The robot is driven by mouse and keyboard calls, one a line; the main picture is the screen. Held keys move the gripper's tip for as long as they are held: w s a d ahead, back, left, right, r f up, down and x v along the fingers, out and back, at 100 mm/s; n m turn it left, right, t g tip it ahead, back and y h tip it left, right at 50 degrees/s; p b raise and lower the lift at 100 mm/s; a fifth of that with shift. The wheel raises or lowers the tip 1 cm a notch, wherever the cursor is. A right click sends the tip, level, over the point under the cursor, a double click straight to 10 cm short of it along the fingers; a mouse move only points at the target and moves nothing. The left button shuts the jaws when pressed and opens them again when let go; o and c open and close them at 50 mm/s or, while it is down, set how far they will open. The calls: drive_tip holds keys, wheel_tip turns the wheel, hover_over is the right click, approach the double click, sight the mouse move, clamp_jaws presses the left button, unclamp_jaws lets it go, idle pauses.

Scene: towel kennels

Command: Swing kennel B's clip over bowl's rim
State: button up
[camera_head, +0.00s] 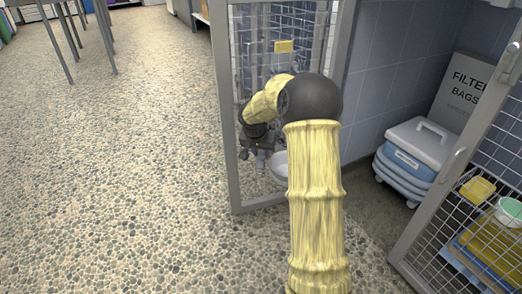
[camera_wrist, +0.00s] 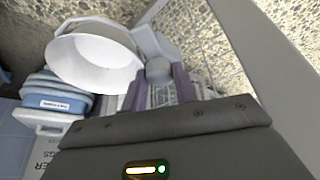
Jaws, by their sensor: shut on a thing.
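A white bowl (camera_head: 279,168) hangs or rests beside the middle kennel door (camera_head: 226,120), low down; which, I cannot tell. It shows large in the wrist view (camera_wrist: 95,58). My gripper (camera_head: 260,155) is at the bowl's left in the head view, partly hidden by my arm. In the wrist view my gripper (camera_wrist: 160,88) is shut on a small grey rounded piece (camera_wrist: 158,68), which looks like the clip, just right of the bowl. A pale grey bracket (camera_wrist: 146,40) lies close to the bowl's rim; whether it touches is unclear. No kennel letter is readable.
A blue-and-white lidded box (camera_head: 412,155) and a filter bags carton (camera_head: 462,90) stand right. Another mesh door (camera_head: 440,195) is at the right edge, with a yellow sponge (camera_head: 478,189) and green cup (camera_head: 509,211) behind. Open pebbled floor (camera_head: 110,180) lies left.

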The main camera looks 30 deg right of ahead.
drive_tip(key=shift+r+p, duration=0.15)
drive_tip(key=shift+p, duration=0.15)
drive_tip(key=n+p, duration=0.2)
drive_tip(key=p, duration=0.2)
drive_tip(key=shift+r+n+t+y, duration=0.15)
drive_tip(key=shift+n+t+y, duration=0.15)
drive_tip(key=shift+y, duration=0.1)
drive_tip(key=n+p, duration=0.1)
drive_tip(key=p, duration=0.3)
drive_tip(key=n+y+p, duration=0.1)
drive_tip(key=n+p, duration=0.1)
drive_tip(key=p, duration=0.2)
drive_tip(key=shift+s+d+n, duration=0.15)
drive_tip(key=shift+n, duration=0.15)
drive_tip(key=n+y+p, duration=0.1)
drive_tip(key=n+p, duration=0.2)
drive_tip(key=p, duration=0.4)
drive_tip(key=shift+d+y, duration=0.1)
drive_tip(key=shift+y, duration=0.2)
drive_tip(key=n+y+p, duration=0.1)
drive_tip(key=n+p, duration=0.2)
drive_tip(key=p, duration=0.3)
drive_tip(key=shift+d+f+n+y+p, duration=0.15)
drive_tip(key=shift+n+y+p, duration=0.35)
drive_tip(key=shift+n+p, duration=0.6)
drive_tip(key=shift+f+n+y+p, duration=0.15)
drive_tip(key=shift+n+y+p, duration=0.2)
drive_tip(key=shift+n, duration=0.65)
